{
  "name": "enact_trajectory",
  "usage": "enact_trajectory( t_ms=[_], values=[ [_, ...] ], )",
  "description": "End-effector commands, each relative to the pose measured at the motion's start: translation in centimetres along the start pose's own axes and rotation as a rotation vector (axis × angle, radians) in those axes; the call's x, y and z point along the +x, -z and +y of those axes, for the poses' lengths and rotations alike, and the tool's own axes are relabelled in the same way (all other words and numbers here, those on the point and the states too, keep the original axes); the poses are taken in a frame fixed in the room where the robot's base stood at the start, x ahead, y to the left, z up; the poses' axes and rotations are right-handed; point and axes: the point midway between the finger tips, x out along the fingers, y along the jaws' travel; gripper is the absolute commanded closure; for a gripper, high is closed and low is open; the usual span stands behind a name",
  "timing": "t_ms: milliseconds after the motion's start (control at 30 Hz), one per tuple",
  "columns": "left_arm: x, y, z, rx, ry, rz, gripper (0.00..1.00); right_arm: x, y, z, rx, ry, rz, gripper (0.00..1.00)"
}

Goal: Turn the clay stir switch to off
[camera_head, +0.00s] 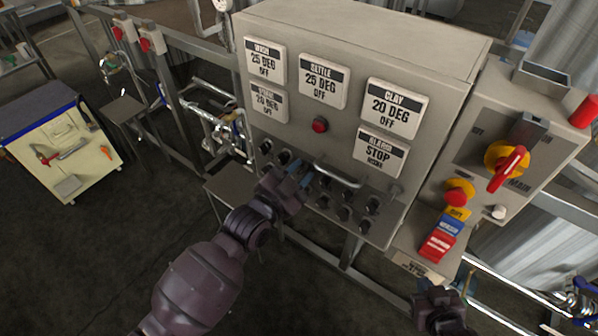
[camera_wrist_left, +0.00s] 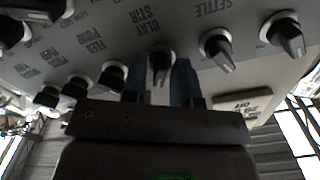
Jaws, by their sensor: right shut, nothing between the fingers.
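The clay stir switch (camera_wrist_left: 160,64) is a black knob with a pale pointer mark, beside its "CLAY STIR" label in the left wrist view. My left gripper (camera_wrist_left: 160,82) has its two blue fingers on either side of this knob. The gap is narrow, and I cannot tell whether they press on it. In the head view my left gripper (camera_head: 299,180) is at the lower knob rows of the grey control panel (camera_head: 275,118), and it hides the switch there. The clay display (camera_head: 393,108) reads "20 DEG OFF". My right gripper (camera_head: 440,297) is shut and empty, low at the right.
Other black knobs stand close by, such as the neighbouring one (camera_wrist_left: 217,50). A metal handle bar (camera_head: 340,178) crosses the panel near my left gripper. A red button (camera_head: 320,125) is above. A box with a red and yellow main switch (camera_head: 508,165) stands to the right.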

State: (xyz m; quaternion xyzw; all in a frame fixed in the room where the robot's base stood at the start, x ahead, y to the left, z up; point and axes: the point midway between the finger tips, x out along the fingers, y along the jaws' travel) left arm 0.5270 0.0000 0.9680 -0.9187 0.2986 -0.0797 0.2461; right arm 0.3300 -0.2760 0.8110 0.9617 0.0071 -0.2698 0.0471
Motion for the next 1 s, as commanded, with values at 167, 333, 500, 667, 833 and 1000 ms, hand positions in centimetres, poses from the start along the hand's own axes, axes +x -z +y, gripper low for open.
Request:
enact_trajectory(
  t_ms=[167,333,500,667,833,1000],
  values=[
    [0.0,0.0,0.0,0.000,0.000,0.000,1.00,-0.2,-0.3,0.1,0.000,-0.001,-0.007,1.00],
    [0.0,0.0,0.0,-0.009,0.000,0.000,1.00,-0.5,-0.7,0.1,0.002,-0.003,-0.015,1.00],
    [0.0,0.1,0.0,-0.054,0.000,0.000,1.00,-0.8,-0.4,0.1,0.002,-0.003,-0.014,1.00],
    [0.0,0.2,-0.1,-0.147,0.000,0.000,1.00,-1.0,0.5,0.2,0.002,-0.003,-0.008,1.00],
    [0.0,0.2,-0.1,-0.290,0.000,0.000,1.00,-1.2,1.7,0.2,0.001,-0.002,0.003,1.00],
    [0.0,0.2,-0.1,-0.451,-0.001,0.000,1.00,-1.4,2.9,0.3,0.001,-0.001,0.012,1.00]
  ],
)
